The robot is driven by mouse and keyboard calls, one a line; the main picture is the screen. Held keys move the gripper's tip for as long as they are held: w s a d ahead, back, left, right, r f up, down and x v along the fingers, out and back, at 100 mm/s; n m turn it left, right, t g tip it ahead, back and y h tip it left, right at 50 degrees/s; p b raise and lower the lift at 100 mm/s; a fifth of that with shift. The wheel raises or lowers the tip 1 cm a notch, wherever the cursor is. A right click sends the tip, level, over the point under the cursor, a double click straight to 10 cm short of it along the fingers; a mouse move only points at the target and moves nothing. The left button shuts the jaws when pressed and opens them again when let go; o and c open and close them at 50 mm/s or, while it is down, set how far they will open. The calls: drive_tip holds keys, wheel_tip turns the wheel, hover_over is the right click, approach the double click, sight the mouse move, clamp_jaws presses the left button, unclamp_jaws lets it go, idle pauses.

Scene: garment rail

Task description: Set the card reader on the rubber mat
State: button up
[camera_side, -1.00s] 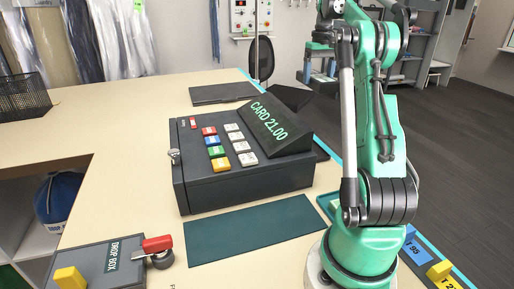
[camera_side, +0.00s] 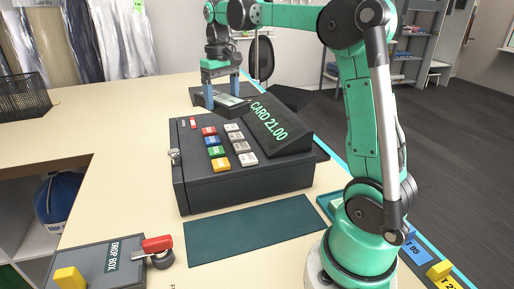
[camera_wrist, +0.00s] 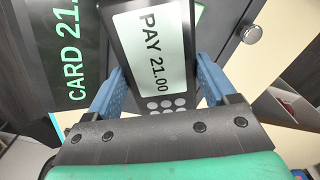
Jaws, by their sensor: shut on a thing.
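My gripper (camera_side: 223,99) is raised behind the cash register, in the upper middle of the side view. Its two blue fingers are shut on the card reader (camera_side: 232,101), a dark handheld unit with a pale screen. In the wrist view the card reader (camera_wrist: 155,48) sits between the fingers, its screen reading PAY 21.00 above round grey keys. A flat dark green mat (camera_side: 250,230) lies bare on the counter in front of the register. A flat black slab (camera_side: 199,97) lies behind the register, partly hidden by my gripper; I cannot tell what it is.
The cash register (camera_side: 245,185) with coloured keys and a CARD 21.00 display (camera_side: 268,124) stands between my gripper and the green mat. A grey drop box (camera_side: 100,265) with a red-handled part (camera_side: 157,244) is at front left. A wire basket (camera_side: 22,96) stands at far left.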

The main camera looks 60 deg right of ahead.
drive_tip(key=a+f+n, duration=0.1)
drive_tip(key=a+n, duration=0.1)
drive_tip(key=a, duration=0.7)
drive_tip(key=n, duration=0.5)
hover_over(217, 240)
wheel_tip(217, 240, down, 9)
drive_tip(key=shift+a+f, duration=0.1)
drive_tip(key=shift+f, duration=3.75)
drive_tip(key=shift+f, duration=0.3)
drive_tip(key=o, duration=1.4)
drive_tip(key=shift+c, duration=0.2)
drive_tip(key=shift+r, duration=2.55)
